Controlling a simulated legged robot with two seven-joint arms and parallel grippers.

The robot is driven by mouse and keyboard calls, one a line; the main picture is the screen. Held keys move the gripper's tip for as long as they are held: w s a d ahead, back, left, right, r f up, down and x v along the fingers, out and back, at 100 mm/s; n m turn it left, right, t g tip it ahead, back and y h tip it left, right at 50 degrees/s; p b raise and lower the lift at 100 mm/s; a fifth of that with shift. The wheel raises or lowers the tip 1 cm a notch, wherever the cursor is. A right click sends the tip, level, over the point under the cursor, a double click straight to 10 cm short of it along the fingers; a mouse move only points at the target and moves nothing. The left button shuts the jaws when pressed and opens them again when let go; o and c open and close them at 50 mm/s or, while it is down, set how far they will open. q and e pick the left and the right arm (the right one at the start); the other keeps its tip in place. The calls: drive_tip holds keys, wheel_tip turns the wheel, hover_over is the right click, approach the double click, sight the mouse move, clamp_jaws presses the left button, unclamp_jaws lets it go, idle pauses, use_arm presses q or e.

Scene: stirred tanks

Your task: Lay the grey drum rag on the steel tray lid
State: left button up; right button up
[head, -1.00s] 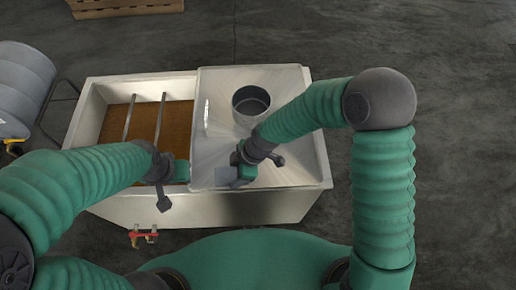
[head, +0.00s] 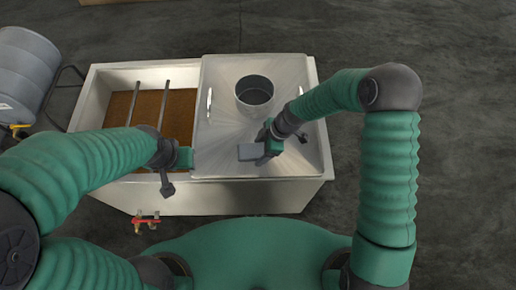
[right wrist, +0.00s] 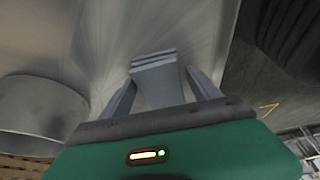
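The steel tray lid (head: 222,135) covers the right part of a pale tank, with upright handles at its sides. My right gripper (head: 255,152) is over the front part of the lid. It is shut on a small grey folded piece, which I take for the drum rag (head: 248,152). In the right wrist view the rag (right wrist: 157,78) shows layered folds between the two fingers (right wrist: 160,90). I cannot tell its height above the lid. My left gripper (head: 185,158) is by the lid's left edge; its fingers are not clear.
A grey open cylinder (head: 254,96) stands on the lid behind my right gripper. The open left part of the tank (head: 95,85) shows a brown surface and two metal bars. A grey drum (head: 25,75) lies at far left. A red-handled valve (head: 146,221) juts from the tank's front.

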sight(259, 150)
drive_tip(key=shift+o, duration=0.3)
drive_tip(key=shift+d, duration=0.5)
drive_tip(key=shift+a+r, duration=0.15)
drive_tip(key=shift+w+a+r, duration=0.1)
drive_tip(key=shift+r, duration=0.25)
drive_tip(key=v, duration=0.3)
drive_tip(key=shift+a+r, duration=0.1)
drive_tip(key=shift+r, duration=0.3)
drive_tip(key=d+p+v, duration=0.1)
drive_tip(key=v, duration=0.7)
use_arm(q)
drive_tip(key=shift+d+r, duration=0.35)
drive_tip(key=shift+r, duration=0.2)
use_arm(e)
drive_tip(key=s+d+r+m+t+h, duration=0.1)
drive_tip(key=s+d+r+m+h, duration=0.1)
drive_tip(key=s+d+m, duration=0.3)
drive_tip(key=s+d+r+m+t+h, duration=0.1)
drive_tip(key=s+d+m, duration=0.5)
drive_tip(key=m, duration=0.7)
drive_tip(key=shift+s+d+r+t+h, duration=0.3)
drive_tip(key=shift+d+r+h, duration=0.5)
drive_tip(key=shift+d, duration=0.15)
